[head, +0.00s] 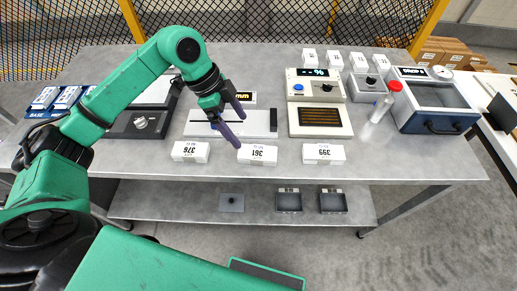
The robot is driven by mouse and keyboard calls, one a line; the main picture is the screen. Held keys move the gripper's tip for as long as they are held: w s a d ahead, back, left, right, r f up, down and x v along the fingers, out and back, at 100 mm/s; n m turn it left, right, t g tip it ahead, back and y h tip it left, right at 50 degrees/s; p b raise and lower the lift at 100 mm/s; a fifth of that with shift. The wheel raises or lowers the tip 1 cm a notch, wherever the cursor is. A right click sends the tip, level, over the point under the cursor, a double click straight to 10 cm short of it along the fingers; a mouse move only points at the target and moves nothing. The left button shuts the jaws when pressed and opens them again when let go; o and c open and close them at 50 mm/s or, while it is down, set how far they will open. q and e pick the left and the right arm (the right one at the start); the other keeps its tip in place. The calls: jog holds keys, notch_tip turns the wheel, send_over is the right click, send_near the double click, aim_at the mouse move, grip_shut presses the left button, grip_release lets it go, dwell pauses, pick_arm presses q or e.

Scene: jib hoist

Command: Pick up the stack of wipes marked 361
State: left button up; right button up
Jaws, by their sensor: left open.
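The stack of wipes marked 361 (258,155) is a white block near the front edge of the grey table, its label upside down in the head view. It lies between a white stack marked 376 (190,151) on the left and one marked 399 (323,153) on the right. My left gripper (236,126) has purple fingers, which are open and point down and forward. One fingertip shows just above the left end of the 361 stack; I cannot tell whether they touch. My right gripper is out of view.
Small white blocks line the back. A lower shelf (170,203) holds small trays.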

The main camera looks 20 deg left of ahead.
aim_at(257, 152)
pick_arm(q)
jog(key=p+x, duration=0.3)
jog(key=x, duration=0.8)
jog(key=shift+s+d+r+p, duration=0.1)
jog(key=shift+s+d+p, duration=0.05)
jog(key=shift+p, duration=0.25)
jog(key=shift+f, duration=0.2)
jog(key=c, duration=1.5)
jog(key=shift+r, duration=0.15)
